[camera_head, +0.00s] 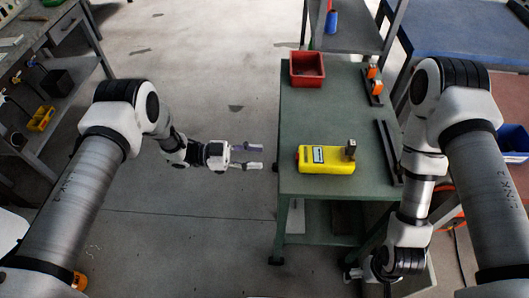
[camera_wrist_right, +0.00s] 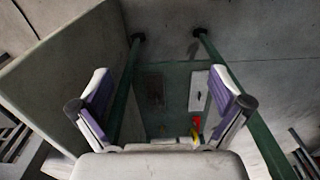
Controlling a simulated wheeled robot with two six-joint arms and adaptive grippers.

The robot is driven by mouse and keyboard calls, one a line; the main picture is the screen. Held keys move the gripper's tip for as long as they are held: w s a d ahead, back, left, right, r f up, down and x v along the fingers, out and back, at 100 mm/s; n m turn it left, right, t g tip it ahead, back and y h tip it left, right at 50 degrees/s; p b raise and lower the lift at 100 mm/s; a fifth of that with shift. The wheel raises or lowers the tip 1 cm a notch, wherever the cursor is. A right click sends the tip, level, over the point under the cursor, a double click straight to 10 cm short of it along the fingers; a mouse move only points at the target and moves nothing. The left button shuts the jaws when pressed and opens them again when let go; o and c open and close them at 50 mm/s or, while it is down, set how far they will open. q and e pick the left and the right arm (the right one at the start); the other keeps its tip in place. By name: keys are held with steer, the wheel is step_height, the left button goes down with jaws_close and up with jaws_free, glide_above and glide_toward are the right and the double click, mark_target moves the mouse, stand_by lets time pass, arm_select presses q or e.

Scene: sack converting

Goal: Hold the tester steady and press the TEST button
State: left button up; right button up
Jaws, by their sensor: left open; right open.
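The tester (camera_head: 326,160) is a yellow box lying near the front edge of the green table. I cannot make out a TEST button. My left gripper (camera_head: 259,157) is open and empty, left of the table edge and apart from the tester, with its fingers pointing toward it. My right gripper (camera_wrist_right: 161,76) is open in the right wrist view with nothing between its fingers. In the head view, the right arm hangs down at the table's right side.
The green table (camera_head: 310,110) carries a red bin (camera_head: 307,69) at the back, orange-topped items (camera_head: 374,80) and dark rails (camera_head: 389,150) on the right. A lower shelf (camera_head: 325,215) sits underneath. A workbench (camera_head: 60,75) stands far left. The floor left of the table is clear.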

steer(key=n, duration=1.7)
glide_toward(343, 153)
steer(key=d+f, duration=0.2)
steer(key=shift+s+d+f, duration=0.2)
steer(key=shift+d+f, duration=0.15)
steer(key=shift+f, duration=0.05)
steer(key=a, duration=0.1)
steer(key=a+n, duration=0.1)
steer(key=a, duration=0.1)
steer(key=shift+w+f, duration=0.25)
steer(key=shift+f, duration=0.1)
steer(key=shift+a+f, duration=0.15)
steer(key=shift+f, duration=0.15)
step_height(343, 153, down, 7)
steer(key=shift+f, duration=0.15)
arm_select(q)
steer(key=shift+s, duration=0.1)
arm_select(e)
steer(key=c, duration=1.4)
arm_select(q)
jaws_close()
arm_select(e)
steer(key=shift+s, duration=0.1)
